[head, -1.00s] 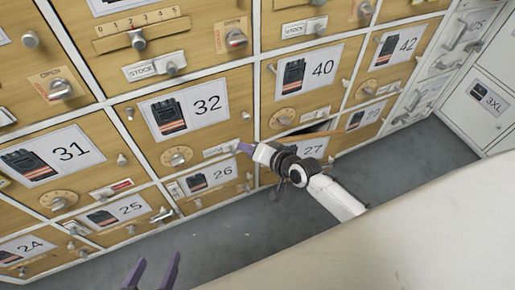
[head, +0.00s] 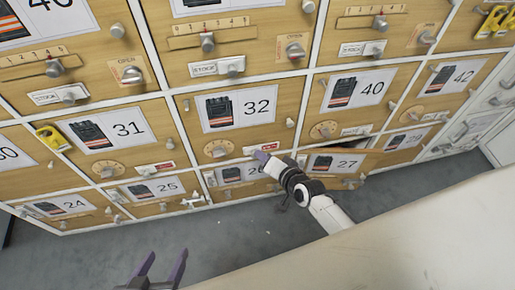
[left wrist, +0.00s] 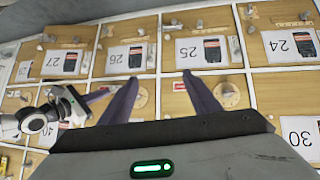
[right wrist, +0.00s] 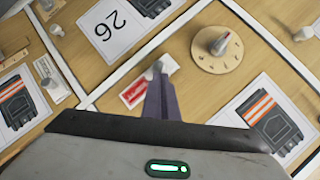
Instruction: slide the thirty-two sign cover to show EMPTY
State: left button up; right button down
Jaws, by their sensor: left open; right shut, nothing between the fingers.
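Locker 32 (head: 241,108) is at the middle of the head view, with a dial and a small sliding sign (head: 250,150) below its number card. In the right wrist view the sign shows a red label (right wrist: 136,93), with its pale cover and knob (right wrist: 157,67) at the end nearer the dial (right wrist: 217,50). My right gripper (head: 262,156) is shut and empty, its fingertips at the knob (right wrist: 160,76); I cannot tell if they touch. My left gripper (head: 165,258) is open and empty, low in front of the lockers; its fingers also show in the left wrist view (left wrist: 160,84).
Locker 31 (head: 112,130) is to the left, locker 40 (head: 357,89) to the right, both with signs and dials. A dark gap shows above locker 27 (head: 335,163). Yellow items hang at the far left and upper right. The grey floor (head: 225,240) in front is clear.

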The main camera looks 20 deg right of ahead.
pick_arm(q)
jog(key=shift+w+a, duration=0.2)
pick_arm(e)
jog(key=shift+a+f, duration=0.1)
pick_arm(q)
jog(key=r+p, duration=0.1)
jog(key=p, duration=0.1)
jog(key=r+p, duration=0.1)
jog(key=p, duration=0.1)
jog(key=r+p, duration=0.1)
jog(key=p, duration=0.1)
jog(key=shift+s+a+r, duration=0.1)
jog(key=shift+s+r, duration=0.15)
jog(key=shift+r, duration=0.05)
pick_arm(e)
jog(key=w+d+r+v, duration=0.1)
jog(key=d+v, duration=0.1)
jog(key=v, duration=1.1)
jog(key=shift+r, duration=0.15)
jog(key=shift+w, duration=0.1)
